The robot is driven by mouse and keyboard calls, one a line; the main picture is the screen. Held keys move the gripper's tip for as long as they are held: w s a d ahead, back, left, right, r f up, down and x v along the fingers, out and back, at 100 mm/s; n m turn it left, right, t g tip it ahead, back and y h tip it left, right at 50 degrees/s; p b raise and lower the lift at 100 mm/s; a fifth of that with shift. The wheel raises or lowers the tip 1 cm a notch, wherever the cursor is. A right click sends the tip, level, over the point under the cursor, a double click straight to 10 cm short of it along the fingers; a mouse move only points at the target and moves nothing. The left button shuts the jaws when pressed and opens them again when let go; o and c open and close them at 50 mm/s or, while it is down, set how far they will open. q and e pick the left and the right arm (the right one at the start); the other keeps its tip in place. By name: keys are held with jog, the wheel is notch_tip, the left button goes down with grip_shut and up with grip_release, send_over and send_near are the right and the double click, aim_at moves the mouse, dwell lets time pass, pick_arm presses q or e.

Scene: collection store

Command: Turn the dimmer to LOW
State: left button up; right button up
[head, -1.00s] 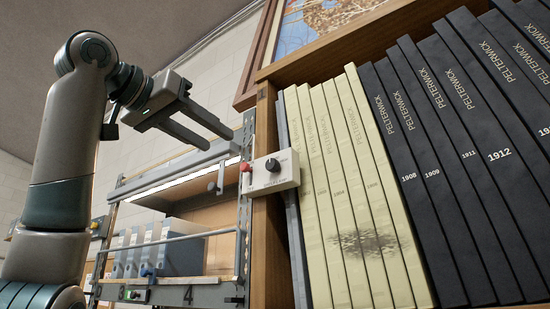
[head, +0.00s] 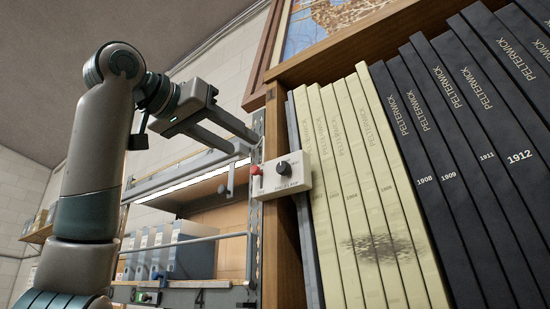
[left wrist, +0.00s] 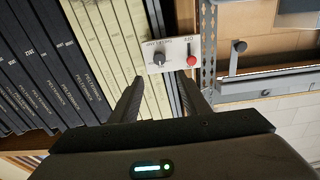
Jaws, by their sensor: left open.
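The dimmer is a black round knob (head: 284,168) on a small white control box (head: 301,180), fixed to the wooden upright at the left end of the book shelf. My right gripper is not in view.
Cream volumes (head: 365,200) and dark Pelterwick volumes (head: 465,160) stand close right of the box. Left of it is a metal rack post (head: 254,215) and a lit shelf with grey box files (head: 190,250). A framed map (head: 330,25) hangs above.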

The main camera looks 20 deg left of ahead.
aim_at(281, 166)
pick_arm(q)
jog(key=p+x, duration=0.6)
jog(key=x, duration=0.6)
jog(key=shift+w+d+r, duration=0.1)
jog(key=shift+w, duration=0.1)
jog(key=shift+w+d, duration=0.15)
jog(key=shift+w, duration=0.2)
jog(key=c, duration=1)
